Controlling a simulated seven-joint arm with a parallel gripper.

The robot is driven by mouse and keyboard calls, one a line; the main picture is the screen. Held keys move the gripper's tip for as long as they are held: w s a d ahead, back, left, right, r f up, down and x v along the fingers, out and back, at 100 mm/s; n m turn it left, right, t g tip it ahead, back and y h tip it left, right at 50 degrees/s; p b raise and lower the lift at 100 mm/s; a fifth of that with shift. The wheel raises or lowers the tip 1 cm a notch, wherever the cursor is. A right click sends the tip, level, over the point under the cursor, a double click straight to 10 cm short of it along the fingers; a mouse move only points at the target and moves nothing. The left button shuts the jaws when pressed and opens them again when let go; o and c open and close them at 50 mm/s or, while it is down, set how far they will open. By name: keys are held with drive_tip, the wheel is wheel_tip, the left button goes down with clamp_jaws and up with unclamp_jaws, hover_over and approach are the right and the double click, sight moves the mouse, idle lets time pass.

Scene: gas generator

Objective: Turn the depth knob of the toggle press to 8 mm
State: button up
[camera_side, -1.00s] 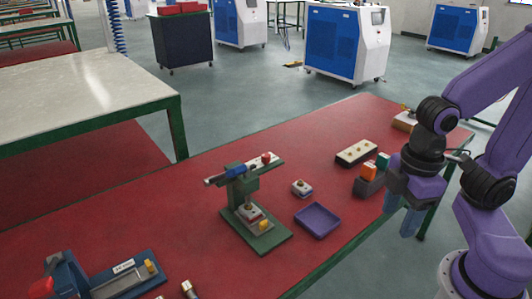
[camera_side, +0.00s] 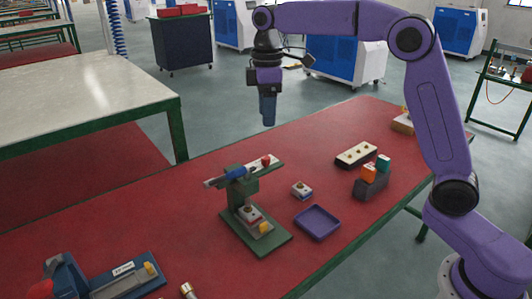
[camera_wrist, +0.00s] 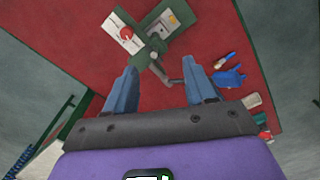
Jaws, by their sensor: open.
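The green toggle press (camera_side: 243,197) stands upright on its base near the middle of the red bench. A red knob (camera_side: 266,159) sits on a white plate at the top of the press; it also shows in the wrist view (camera_wrist: 126,33). Its setting is too small to read. A blue grip (camera_side: 236,172) is on the press top. A yellow part (camera_side: 264,226) is on its base. My gripper (camera_side: 267,122) points down, high above and apart from the press. In the wrist view its fingers (camera_wrist: 161,90) are spread and empty, with the press beyond them.
Right of the press are a small block (camera_side: 302,190), a purple tray (camera_side: 317,222), a dark holder with orange and green pieces (camera_side: 369,188) and a long block with studs (camera_side: 356,154). A blue fixture (camera_side: 120,278) is at the front left.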

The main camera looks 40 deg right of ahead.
hover_over(266, 157)
drive_tip(key=a, duration=0.1)
drive_tip(key=f, duration=1.1)
drive_tip(key=d+f, duration=0.1)
drive_tip(key=f, duration=0.4)
drive_tip(key=shift+f, duration=0.35)
clamp_jaws()
